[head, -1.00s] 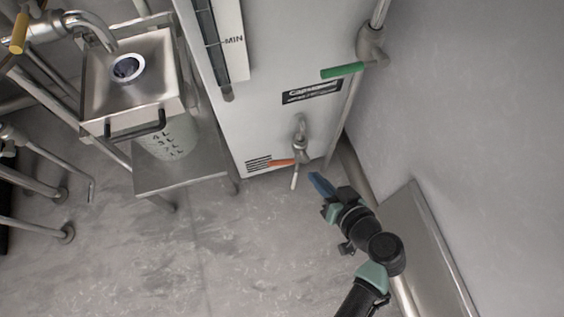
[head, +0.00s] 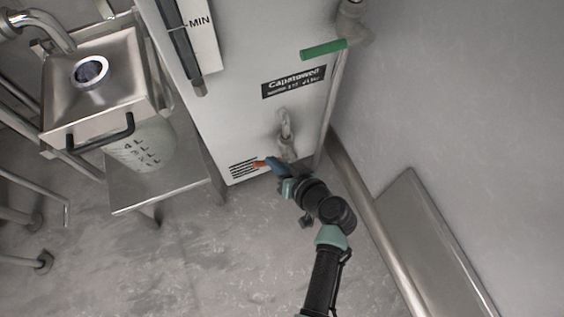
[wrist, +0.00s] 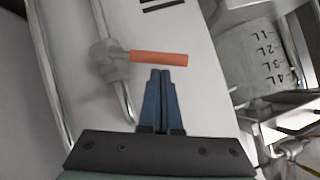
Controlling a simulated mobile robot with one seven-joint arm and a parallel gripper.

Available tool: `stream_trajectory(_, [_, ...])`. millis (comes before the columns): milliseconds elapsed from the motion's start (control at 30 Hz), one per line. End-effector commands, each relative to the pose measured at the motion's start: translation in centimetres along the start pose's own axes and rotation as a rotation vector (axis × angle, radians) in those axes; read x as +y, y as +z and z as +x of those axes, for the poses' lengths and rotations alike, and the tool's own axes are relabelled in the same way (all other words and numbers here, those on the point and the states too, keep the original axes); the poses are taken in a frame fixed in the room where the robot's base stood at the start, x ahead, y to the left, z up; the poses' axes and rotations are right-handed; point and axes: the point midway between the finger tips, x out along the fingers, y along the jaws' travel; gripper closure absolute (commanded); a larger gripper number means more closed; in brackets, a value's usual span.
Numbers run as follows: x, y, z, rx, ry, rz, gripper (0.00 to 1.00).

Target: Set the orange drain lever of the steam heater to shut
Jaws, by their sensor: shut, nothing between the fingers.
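The orange drain lever (wrist: 159,58) sticks out sideways from a grey metal valve (wrist: 108,60) low on the heater's white front. In the head view only the lever's left end (head: 259,164) shows beside my gripper, below the drain tap (head: 286,137). My gripper (head: 270,162) is shut and empty. In the wrist view its blue fingertips (wrist: 161,72) are together, just below the middle of the lever in the picture. I cannot tell whether they touch it. The white steam heater (head: 235,120) stands against the wall.
A green lever (head: 323,49) sits on a pipe higher up at the right. At the left stand a metal box with a black handle (head: 100,132) and a marked container (head: 145,147) on a steel stand. A metal panel (head: 425,245) is at the right. The floor in front is clear.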

Motion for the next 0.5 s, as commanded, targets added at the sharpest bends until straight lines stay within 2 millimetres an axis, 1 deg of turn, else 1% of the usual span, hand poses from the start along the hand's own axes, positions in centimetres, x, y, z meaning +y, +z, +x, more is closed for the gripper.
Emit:
stream_trajectory(67, [-0.01, 0.25, 0.22, 0.000, 0.000, 0.000, 1.00])
stream_trajectory(367, [-0.05, 0.23, 0.20, 0.000, 0.000, -0.001, 1.00])
stream_trajectory(500, [-0.32, 0.78, 0.55, -0.003, 0.026, -0.044, 1.00])
